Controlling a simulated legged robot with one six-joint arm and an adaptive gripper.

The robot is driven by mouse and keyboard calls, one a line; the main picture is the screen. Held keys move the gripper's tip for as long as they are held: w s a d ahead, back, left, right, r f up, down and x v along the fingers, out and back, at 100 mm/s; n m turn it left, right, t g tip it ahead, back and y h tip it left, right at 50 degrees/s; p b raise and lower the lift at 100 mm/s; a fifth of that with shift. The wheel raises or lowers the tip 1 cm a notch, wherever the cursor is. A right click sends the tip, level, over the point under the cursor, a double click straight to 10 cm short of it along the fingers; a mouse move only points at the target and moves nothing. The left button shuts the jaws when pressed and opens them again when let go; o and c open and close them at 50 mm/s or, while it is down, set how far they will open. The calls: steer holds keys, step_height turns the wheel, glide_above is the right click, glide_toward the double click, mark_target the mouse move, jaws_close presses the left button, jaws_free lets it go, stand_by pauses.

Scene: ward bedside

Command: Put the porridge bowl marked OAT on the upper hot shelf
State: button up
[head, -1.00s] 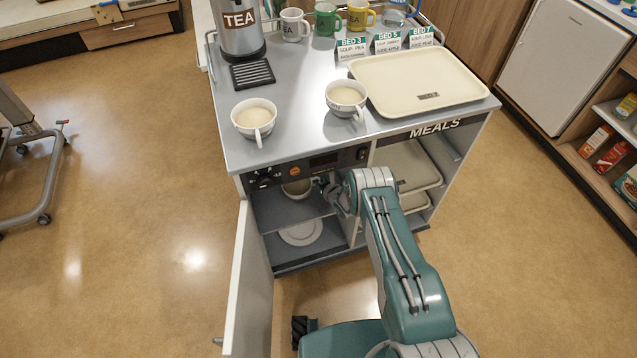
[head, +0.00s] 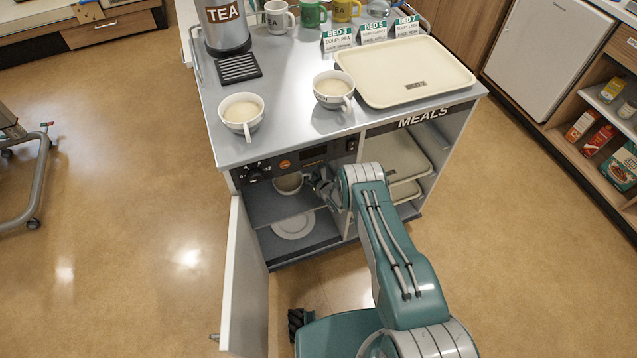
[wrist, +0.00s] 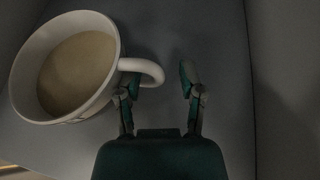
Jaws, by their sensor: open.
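A white handled bowl of pale porridge (head: 288,184) stands upright on the upper hot shelf (head: 268,208), inside the open left bay of the meal cart. In the wrist view the bowl (wrist: 28,98) is at the left, its handle pointing right. Its marking is not readable. My gripper (head: 312,180) reaches into the bay at the bowl's right. In the wrist view my gripper (wrist: 160,76) is open. Its left finger is at the handle loop and the right finger is clear of it; contact cannot be told.
Two similar bowls, left (head: 241,113) and right (head: 333,90), stand on the cart top near a cream tray (head: 455,78). A plate (head: 292,226) lies on the lower shelf. The open door (head: 243,285) bounds the bay's left; a divider stands right of my gripper.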

steer(key=v, duration=1.1)
steer(key=shift+s+d, duration=0.1)
steer(key=shift+s, duration=0.05)
